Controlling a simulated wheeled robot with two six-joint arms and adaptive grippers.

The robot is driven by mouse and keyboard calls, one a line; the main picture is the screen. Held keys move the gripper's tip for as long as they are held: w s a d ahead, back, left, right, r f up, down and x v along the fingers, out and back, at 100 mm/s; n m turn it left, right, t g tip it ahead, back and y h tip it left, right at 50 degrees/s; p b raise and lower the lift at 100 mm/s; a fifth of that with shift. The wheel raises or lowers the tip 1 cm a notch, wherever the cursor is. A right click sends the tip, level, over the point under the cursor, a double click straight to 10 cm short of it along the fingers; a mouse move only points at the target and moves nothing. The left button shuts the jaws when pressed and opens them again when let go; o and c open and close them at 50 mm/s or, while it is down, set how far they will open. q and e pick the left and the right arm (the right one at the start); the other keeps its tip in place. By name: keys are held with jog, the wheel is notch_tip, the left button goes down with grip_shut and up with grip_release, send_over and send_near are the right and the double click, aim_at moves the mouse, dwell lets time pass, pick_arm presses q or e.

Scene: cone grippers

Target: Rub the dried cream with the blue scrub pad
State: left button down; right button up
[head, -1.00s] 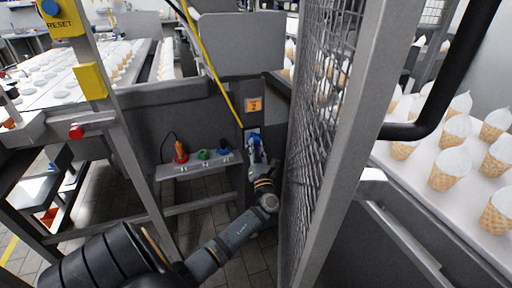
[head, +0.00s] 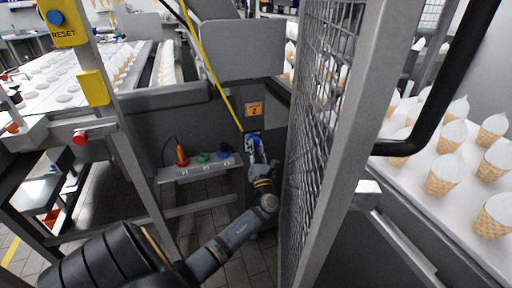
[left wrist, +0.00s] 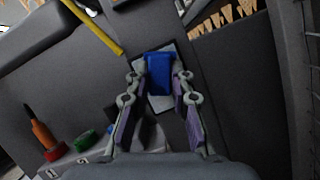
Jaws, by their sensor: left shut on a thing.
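My left gripper (head: 256,160) is shut on the blue scrub pad (left wrist: 158,74), seen between the two fingers in the left wrist view. The pad is at a pale patch, which looks like the dried cream (left wrist: 164,103), on the dark grey machine panel. The patch shows around the pad's edges. I cannot tell whether the pad touches it. In the head view the patch (head: 249,136) sits just below an orange label marked 2, and the gripper covers part of it. My right gripper is not in view.
A grey shelf (head: 198,172) with an orange-handled tool (head: 181,156) and green (head: 204,157) and blue items is left of the gripper. A mesh guard (head: 313,150) stands close on its right. A yellow bar (head: 215,78) slants down above the patch.

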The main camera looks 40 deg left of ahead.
pick_arm(q)
notch_tip(320, 180, down, 5)
jog(key=b, duration=0.3)
jog(key=shift+f, duration=0.1)
jog(key=shift+d, duration=0.1)
jog(key=s+d+p, duration=0.1)
jog(key=s+d, duration=0.2)
jog(key=d, duration=0.2)
jog(key=shift+d, duration=0.15)
dwell(0.4)
